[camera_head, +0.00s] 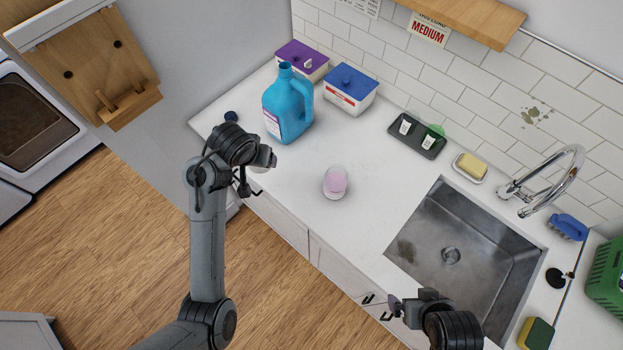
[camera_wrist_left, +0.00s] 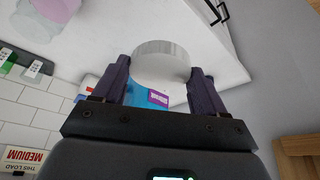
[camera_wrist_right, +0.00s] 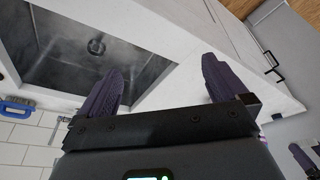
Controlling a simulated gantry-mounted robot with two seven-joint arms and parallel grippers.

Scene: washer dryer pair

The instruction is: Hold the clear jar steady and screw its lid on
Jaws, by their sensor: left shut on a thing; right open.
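The clear jar (camera_head: 335,182) with pink contents stands on the white counter left of the sink. Part of it also shows at the top left of the left wrist view (camera_wrist_left: 35,22). My left gripper (camera_head: 260,176) is left of the jar, near the counter's front edge. It is shut on a round whitish lid (camera_wrist_left: 160,63), held between both fingers and apart from the jar. In the head view the lid is mostly hidden by my wrist. My right gripper (camera_head: 396,306) is open and empty at the front of the sink, well away from the jar.
A blue jug (camera_head: 288,108), a purple-lidded box (camera_head: 301,60) and a blue-lidded box (camera_head: 350,90) stand behind the jar. A black tray (camera_head: 417,136) and a yellow sponge dish (camera_head: 470,167) lie near the wall. The sink (camera_head: 465,245) is at the right. Counter around the jar is clear.

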